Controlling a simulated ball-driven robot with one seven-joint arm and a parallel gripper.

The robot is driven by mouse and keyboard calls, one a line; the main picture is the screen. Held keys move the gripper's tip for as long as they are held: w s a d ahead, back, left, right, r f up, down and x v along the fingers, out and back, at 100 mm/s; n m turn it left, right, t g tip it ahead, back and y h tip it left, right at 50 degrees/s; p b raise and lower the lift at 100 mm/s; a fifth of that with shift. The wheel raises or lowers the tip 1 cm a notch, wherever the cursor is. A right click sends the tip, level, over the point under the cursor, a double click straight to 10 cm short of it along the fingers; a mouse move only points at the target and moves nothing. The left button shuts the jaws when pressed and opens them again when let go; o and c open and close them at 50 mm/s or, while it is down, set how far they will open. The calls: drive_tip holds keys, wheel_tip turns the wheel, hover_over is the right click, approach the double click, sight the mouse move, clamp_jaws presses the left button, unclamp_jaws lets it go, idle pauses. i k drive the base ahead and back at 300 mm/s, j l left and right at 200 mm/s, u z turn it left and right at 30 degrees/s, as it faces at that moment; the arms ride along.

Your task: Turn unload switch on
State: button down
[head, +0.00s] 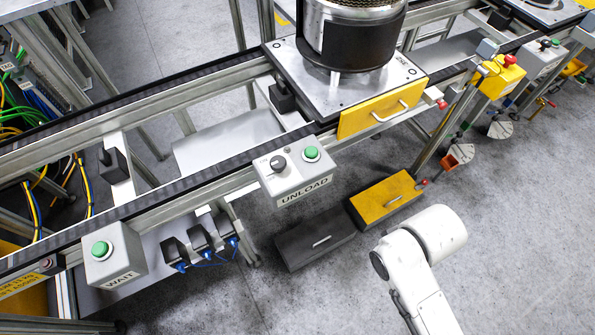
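The unload box (296,178) is a light grey control box on the front rail of the conveyor, labelled UNLOAD. On its top face sit a black rotary switch (278,163) at the left and a green button (312,153) at the right. The switch's exact setting is too small to tell. My white arm shows at the lower right, apart from the box and to its right. My gripper is not visible in the head view.
A pallet (283,52) with a yellow front and handle carries a large black cylinder (352,40) on the conveyor. A WAIT box (113,262) is at the left. A dark drawer box (313,240) and a yellow one (385,200) sit below the rail.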

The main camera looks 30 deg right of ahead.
sight(278, 162)
drive_tip(key=l, duration=0.6)
drive_tip(key=k+l, duration=0.15)
drive_tip(key=l, duration=1.1)
drive_tip(key=k+u, duration=0.05)
